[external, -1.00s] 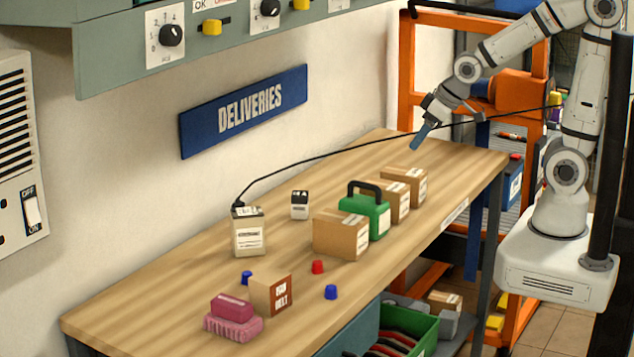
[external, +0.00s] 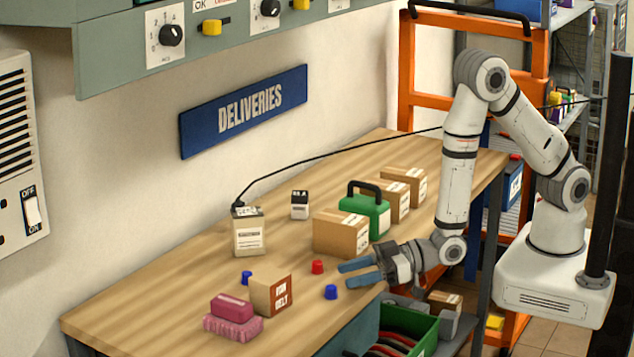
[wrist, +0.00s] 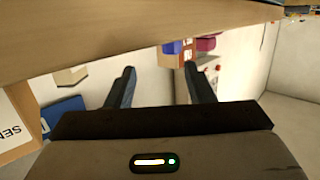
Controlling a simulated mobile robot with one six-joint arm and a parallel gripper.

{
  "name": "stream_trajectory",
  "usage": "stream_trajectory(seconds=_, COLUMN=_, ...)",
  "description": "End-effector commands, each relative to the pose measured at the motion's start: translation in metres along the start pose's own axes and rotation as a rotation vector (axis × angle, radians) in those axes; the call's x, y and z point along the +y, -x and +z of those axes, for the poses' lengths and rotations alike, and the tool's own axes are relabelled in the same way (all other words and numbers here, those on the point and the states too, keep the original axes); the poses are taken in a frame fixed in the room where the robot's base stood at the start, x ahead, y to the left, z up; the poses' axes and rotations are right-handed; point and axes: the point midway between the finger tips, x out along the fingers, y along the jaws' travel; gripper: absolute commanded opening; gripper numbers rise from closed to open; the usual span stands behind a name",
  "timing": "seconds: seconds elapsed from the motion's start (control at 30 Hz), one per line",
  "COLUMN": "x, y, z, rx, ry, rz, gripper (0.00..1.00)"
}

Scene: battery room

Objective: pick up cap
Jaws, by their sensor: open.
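Three small caps stand on the wooden bench: a red cap (external: 317,267), a blue cap (external: 331,292) near the front edge, and another blue cap (external: 246,278) farther back. The task does not say which one is meant. My gripper (external: 342,275) is open, its two blue fingers pointing left at the bench's front side, close to the red cap and the front blue cap in the picture. The exact height above the bench is unclear.
A cardboard box (external: 341,236) and a green case (external: 366,212) stand behind the gripper. A green bin (external: 415,333) sits below the front edge.

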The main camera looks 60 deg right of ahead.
Motion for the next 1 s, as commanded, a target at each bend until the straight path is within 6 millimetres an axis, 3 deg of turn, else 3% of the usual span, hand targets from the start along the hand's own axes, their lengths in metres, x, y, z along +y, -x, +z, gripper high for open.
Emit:
stream_trajectory(seconds=0.17, x=-0.014, y=-0.004, z=0.007, rx=0.029, ry=0.003, rz=-0.021, gripper=0.48)
stream_trajectory(seconds=0.7, x=-0.017, y=-0.070, z=0.008, rx=0.028, ry=0.002, rz=-0.019, gripper=0.48)
stream_trajectory(seconds=1.0, x=-0.017, y=-0.076, z=0.010, rx=0.028, ry=0.002, rz=-0.020, gripper=0.48)
